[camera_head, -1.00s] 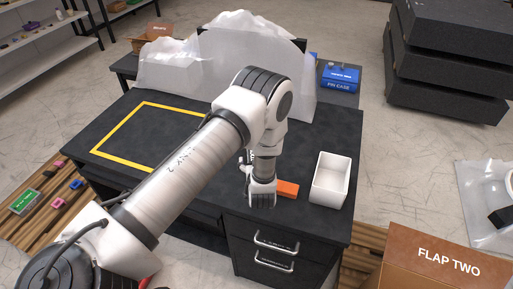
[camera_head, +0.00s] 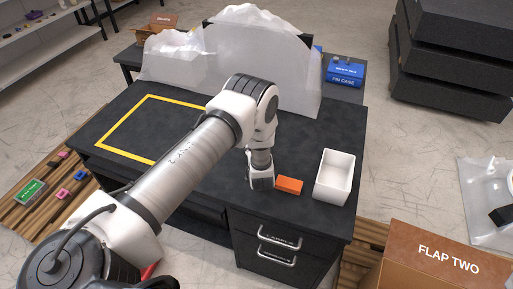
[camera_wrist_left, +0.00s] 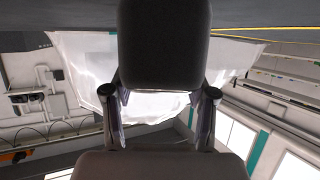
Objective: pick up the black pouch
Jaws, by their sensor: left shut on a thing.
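The black pouch (camera_wrist_left: 165,45) shows in the left wrist view as a dark, rounded block between the two fingers of my left gripper (camera_wrist_left: 160,92). The fingers are shut on its two sides. In the head view my left gripper (camera_head: 261,182) is over the front part of the black desk, just left of the orange block. The pouch is hidden there behind the gripper and wrist. I cannot tell how far it is above the desk. My right gripper is not in view.
An orange block (camera_head: 289,185) and an open white bin (camera_head: 335,177) are on the black desk (camera_head: 205,195), right of the gripper. A yellow-taped rectangle (camera_head: 124,151) at the left is clear. A translucent sheet (camera_head: 290,75) stands along the back. A cardboard box (camera_head: 440,262) is front right.

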